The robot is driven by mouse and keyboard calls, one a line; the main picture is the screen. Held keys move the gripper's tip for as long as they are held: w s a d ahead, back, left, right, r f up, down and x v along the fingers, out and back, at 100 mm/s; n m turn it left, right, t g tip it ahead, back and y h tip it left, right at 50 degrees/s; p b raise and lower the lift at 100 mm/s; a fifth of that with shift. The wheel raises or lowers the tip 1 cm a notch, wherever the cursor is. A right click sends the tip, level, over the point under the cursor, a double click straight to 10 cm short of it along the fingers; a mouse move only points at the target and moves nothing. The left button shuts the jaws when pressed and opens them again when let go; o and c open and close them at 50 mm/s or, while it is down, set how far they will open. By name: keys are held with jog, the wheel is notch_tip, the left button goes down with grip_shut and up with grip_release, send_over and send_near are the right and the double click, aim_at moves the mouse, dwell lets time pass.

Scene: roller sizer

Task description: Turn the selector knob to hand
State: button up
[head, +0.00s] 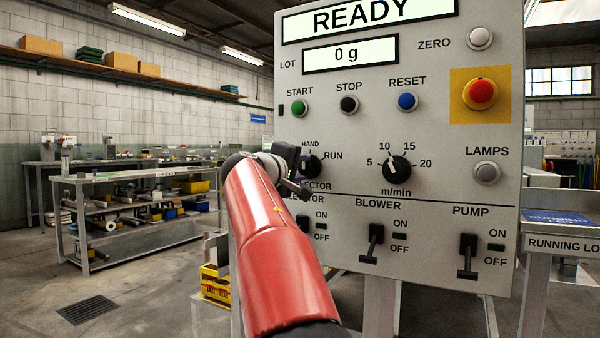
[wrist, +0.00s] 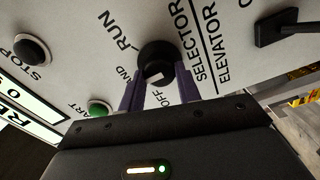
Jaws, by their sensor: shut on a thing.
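The selector knob (head: 313,167) is a round black knob on the grey panel, with HAND above it and RUN to its right in the head view. In the wrist view the knob (wrist: 157,60) sits between the two purple fingers of my gripper (wrist: 159,80), which is shut on it. HAND and OFF labels are partly covered by the fingers there. A pale mark shows on the knob's lower side, towards OFF; I cannot tell surely whether it is the pointer. In the head view my gripper (head: 303,180) and wrist hide the knob's left side.
Above are the green START (head: 300,107), black STOP (head: 349,104) and blue RESET (head: 407,101) buttons. A speed knob (head: 396,168) is to the right. Elevator (head: 303,224), blower (head: 372,243) and pump (head: 468,256) switches stick out below. A red emergency button (head: 481,92) is upper right.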

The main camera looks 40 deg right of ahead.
dwell(0.4)
jog(key=o, duration=1)
jog(key=shift+c, duration=0.2)
jog(key=b+v, duration=0.1)
jog(key=v, duration=0.7)
